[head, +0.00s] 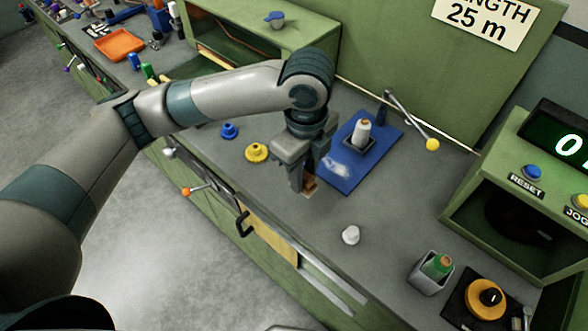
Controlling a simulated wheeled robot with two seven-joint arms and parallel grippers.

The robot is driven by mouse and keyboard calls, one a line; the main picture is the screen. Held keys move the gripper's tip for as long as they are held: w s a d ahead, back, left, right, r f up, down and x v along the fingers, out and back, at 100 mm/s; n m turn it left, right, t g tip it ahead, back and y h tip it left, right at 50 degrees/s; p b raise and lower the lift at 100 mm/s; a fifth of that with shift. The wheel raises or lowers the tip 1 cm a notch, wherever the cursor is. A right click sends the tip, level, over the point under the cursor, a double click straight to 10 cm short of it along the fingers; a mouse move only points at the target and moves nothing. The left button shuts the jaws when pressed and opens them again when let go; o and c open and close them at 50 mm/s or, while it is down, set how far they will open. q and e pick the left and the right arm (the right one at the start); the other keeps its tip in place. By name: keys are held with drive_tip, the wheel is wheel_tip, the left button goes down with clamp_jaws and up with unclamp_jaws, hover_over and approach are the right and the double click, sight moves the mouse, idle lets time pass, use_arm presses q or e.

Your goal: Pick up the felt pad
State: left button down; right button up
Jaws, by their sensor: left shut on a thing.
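My left gripper (305,188) reaches down over the grey bench top, just left of a blue mat (346,178). It is shut on a small tan-brown piece, which I take to be the felt pad (310,183). Only a little of the piece shows between the fingertips; the fingers hide the rest. It is at or just above the bench surface; I cannot tell which. My right gripper is not in view.
A white spool (361,133) stands in a dark holder on the mat. A yellow knob-shaped piece (257,152), a blue one (229,130) and a white one (350,235) stand nearby. A grey cup (429,277) holds a green spool at right. The bench's front edge is close.

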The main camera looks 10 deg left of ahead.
use_arm(q)
drive_tip(key=shift+s+d+r, duration=0.2)
drive_tip(key=shift+s, duration=0.1)
drive_tip(key=c, duration=2.3)
unclamp_jaws()
drive_tip(key=shift+c, duration=0.3)
drive_tip(key=shift+a, duration=0.1)
drive_tip(key=shift+w+a+n, duration=0.2)
drive_tip(key=shift+a+n, duration=0.55)
drive_tip(key=shift+n, duration=0.25)
drive_tip(key=a+n, duration=1.5)
drive_tip(key=n, duration=0.7)
drive_tip(key=shift+s+r+n+b, duration=0.3)
drive_tip(key=shift+r+b, duration=0.05)
drive_tip(key=shift+r, duration=0.05)
